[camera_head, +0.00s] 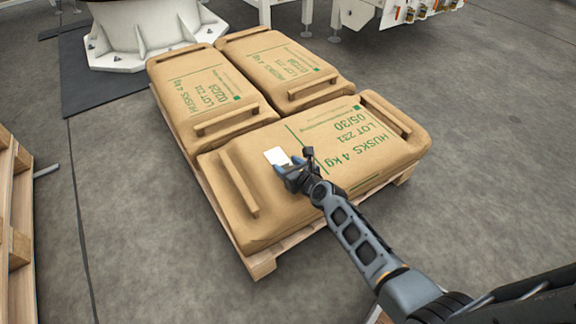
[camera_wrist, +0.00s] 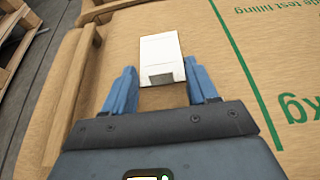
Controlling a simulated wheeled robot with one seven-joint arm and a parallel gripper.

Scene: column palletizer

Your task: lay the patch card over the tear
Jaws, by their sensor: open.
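The white patch card (camera_head: 276,156) lies on the front paper sack (camera_head: 350,150), left of the green print. In the wrist view the card (camera_wrist: 160,48) appears flat on the brown paper, with a dark grey patch at its near edge. I cannot tell whether that patch is part of the card. My gripper (camera_head: 288,166) is over the sack at the card's near end. In the wrist view its blue fingers (camera_wrist: 160,70) are open, one on each side of the card's near end, with gaps to it. No tear can be made out; it may be covered.
Two more sacks (camera_head: 205,92) (camera_head: 285,67) lie behind the front one on a wooden pallet (camera_head: 262,265). Raised flaps cross the sack ends. A white machine base (camera_head: 140,35) stands behind, and another pallet (camera_head: 14,200) is at left. Grey floor around is mostly clear.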

